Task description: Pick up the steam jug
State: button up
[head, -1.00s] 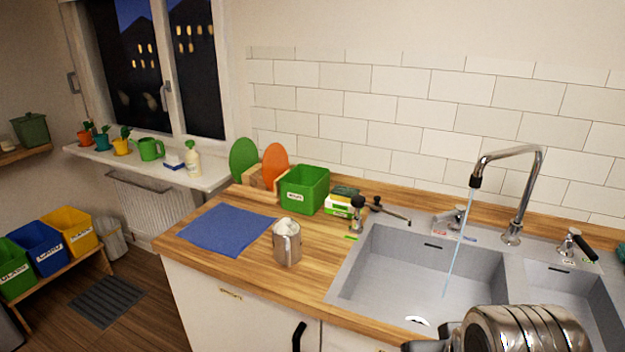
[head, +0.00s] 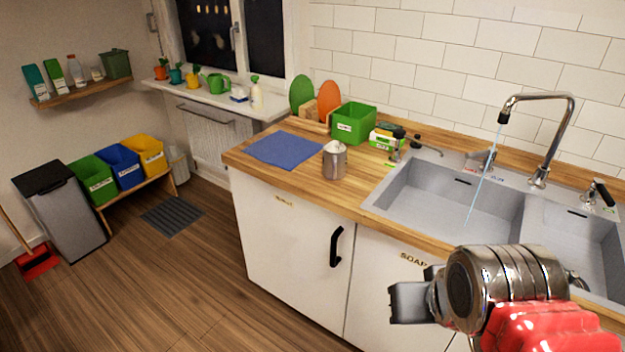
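The steam jug (head: 335,162) is a shiny metal jug with something white at its top. It stands upright on the wooden counter, left of the sink and at the right edge of a blue cloth (head: 286,149). My gripper (head: 408,303) is at the lower right of the head view, in front of the cabinet and below counter height. It is apart from the jug, to its right and nearer to me. Its fingers are seen side-on and dark, so I cannot tell whether they are open or shut.
A sink (head: 450,195) with a running tap (head: 545,130) lies right of the jug. A green box (head: 354,123) and a sponge pack (head: 385,139) stand behind it. A black cabinet handle (head: 336,246) sticks out below.

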aim_at(335, 155)
jog(key=u, duration=0.3)
jog(key=k, duration=0.8)
jog(key=u, duration=0.7)
jog(key=i, duration=2.7)
jog(key=z, duration=0.5)
